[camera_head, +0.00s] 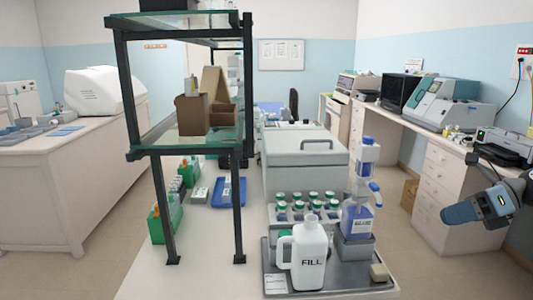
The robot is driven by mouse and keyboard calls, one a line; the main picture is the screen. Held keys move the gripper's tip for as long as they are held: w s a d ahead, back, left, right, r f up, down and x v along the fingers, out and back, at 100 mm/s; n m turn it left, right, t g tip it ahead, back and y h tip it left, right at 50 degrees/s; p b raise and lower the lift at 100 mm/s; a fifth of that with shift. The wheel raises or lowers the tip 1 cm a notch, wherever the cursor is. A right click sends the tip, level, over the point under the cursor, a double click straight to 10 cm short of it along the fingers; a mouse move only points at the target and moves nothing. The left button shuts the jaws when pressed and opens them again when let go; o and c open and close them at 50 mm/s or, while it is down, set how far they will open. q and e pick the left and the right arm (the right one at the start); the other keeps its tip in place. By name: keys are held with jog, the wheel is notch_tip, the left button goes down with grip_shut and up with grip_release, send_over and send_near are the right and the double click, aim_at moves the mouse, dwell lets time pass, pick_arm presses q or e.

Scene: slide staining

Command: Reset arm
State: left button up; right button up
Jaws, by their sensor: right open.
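My right gripper (478,208) is at the right edge of the head view, in front of the drawers of the right bench. It is open, with nothing seen between its fingers, and apart from the table items. My left gripper is not in view. On the near table (213,275), a white jug marked FILL (309,257) stands on a grey tray (277,284). A bottle with a blue-topped dispenser (357,222) stands behind it to the right. Several green-capped bottles (306,206) stand in rows in front of a grey lidded box (305,158).
A black-framed glass shelf (187,145) rises at the table's left, holding brown boxes (192,114). Green boxes (163,226) and a blue tray (229,191) lie beneath and behind it. The right bench (440,137) carries instruments. Floor is clear between table and right bench.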

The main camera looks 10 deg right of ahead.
jog(key=s+a+f+m+t+h, duration=0.2)
jog(key=s+f+m+t, duration=0.15)
jog(key=f+m, duration=0.65)
jog(key=s+a+f+m+t+h, duration=0.2)
jog(key=a+f+m+t, duration=0.15)
jog(key=f+m, duration=0.6)
jog(key=s+a+f+m+t+h, duration=0.15)
jog(key=f+m+t, duration=0.25)
jog(key=f+m, duration=0.55)
jog(key=s+a+f+m+g+h, duration=0.1)
jog(key=s+a+f+m+g, duration=0.15)
jog(key=s+a+f, duration=0.35)
jog(key=s+a+f+m+g+h, duration=0.1)
jog(key=a+f+m, duration=0.25)
jog(key=a, duration=0.35)
jog(key=s+a+f+m+g+h, duration=0.1)
jog(key=s+a+f+m+g, duration=0.1)
jog(key=s+a+f+m, duration=0.35)
pick_arm(q)
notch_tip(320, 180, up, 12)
jog(key=p, duration=1.3)
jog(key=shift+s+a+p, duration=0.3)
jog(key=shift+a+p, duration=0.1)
pick_arm(e)
notch_tip(320, 180, up, 13)
jog(key=w+a+n, duration=0.1)
jog(key=shift+r+t, duration=0.15)
jog(key=shift+t, duration=0.2)
